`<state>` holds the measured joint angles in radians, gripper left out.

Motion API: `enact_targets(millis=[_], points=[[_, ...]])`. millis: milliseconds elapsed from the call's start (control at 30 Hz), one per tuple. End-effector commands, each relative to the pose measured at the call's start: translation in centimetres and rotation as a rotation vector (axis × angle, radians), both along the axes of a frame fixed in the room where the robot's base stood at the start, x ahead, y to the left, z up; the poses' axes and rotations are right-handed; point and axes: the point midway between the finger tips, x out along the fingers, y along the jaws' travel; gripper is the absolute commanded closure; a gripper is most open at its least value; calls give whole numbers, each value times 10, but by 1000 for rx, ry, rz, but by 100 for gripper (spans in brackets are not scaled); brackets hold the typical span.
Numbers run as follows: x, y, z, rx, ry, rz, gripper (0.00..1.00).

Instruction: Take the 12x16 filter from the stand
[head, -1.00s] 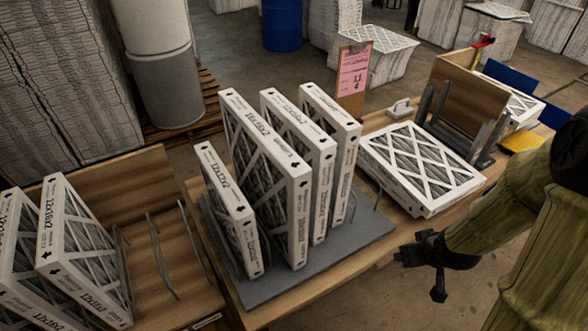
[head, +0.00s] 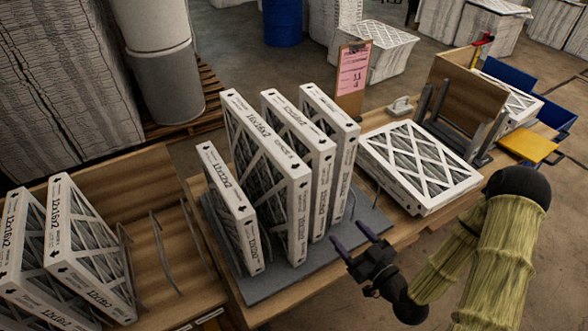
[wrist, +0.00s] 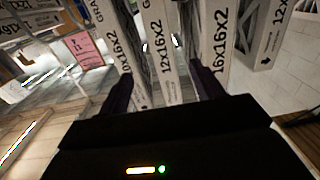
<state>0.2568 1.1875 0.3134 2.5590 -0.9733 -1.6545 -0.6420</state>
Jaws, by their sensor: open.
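The 12x16x2 filter (head: 325,185) stands upright in the grey stand (head: 290,284), between the big 16x16x2 filter (head: 300,210) and the 10x16x2 filter (head: 345,180). In the wrist view the 12x16x2 filter (wrist: 161,50) is at the centre, its label facing me. My gripper (head: 350,237) is open and empty, low at the near right of the stand, fingers pointing at the filters. In the wrist view my gripper (wrist: 163,88) has one finger on each side of the 12x16x2 filter's image. The head view shows the fingertips still apart from it.
A smaller 12x12x2 filter (head: 232,210) stands leftmost in the stand. More filters (head: 85,250) marked 12x16x2 stand in a wooden rack at left. A flat filter (head: 420,165) lies right of the stand. A clipboard (head: 353,75) stands behind. Gaps between filters are narrow.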

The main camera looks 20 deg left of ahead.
Motion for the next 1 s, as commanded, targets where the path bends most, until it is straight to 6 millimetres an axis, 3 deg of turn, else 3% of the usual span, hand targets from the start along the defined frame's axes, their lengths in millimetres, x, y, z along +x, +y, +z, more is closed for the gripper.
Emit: enact_targets(millis=[333, 1000], points=[[3, 3, -3, -5, -1, 0, 34], [36, 42, -5, -5, -3, 1, 34]])
